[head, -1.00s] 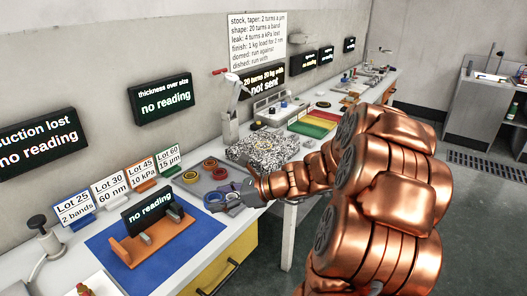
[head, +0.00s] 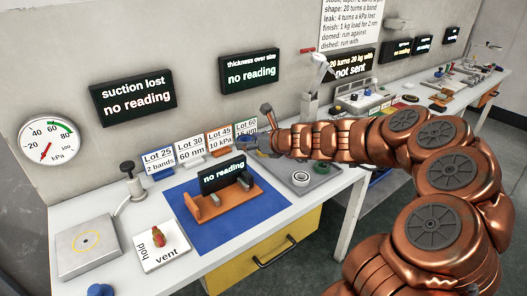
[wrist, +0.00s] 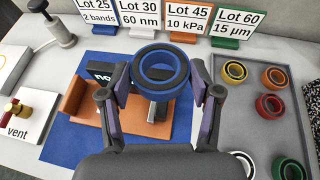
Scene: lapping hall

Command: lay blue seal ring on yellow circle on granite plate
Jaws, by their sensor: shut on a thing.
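My gripper (wrist: 162,84) is shut on the blue seal ring (wrist: 160,53) and holds it up between both fingertips, in the air above the bench. In the head view my gripper (head: 262,142) is near the lot cards, with the blue ring small at its tip. A speckled black-and-white block, like granite, shows only as a sliver at the right edge of the wrist view (wrist: 313,88); my arm hides it in the head view now. A flat grey plate (head: 68,262) with a yellow circle (head: 87,242) lies at the far left of the bench.
A grey tray (wrist: 228,118) holds several coloured rings. An orange stand (head: 247,200) with a "no reading" display sits on a blue mat (head: 225,236). Lot cards (head: 190,150) line the wall side. A hold/vent box (head: 162,250) and a black-knobbed post (head: 130,180) stand left.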

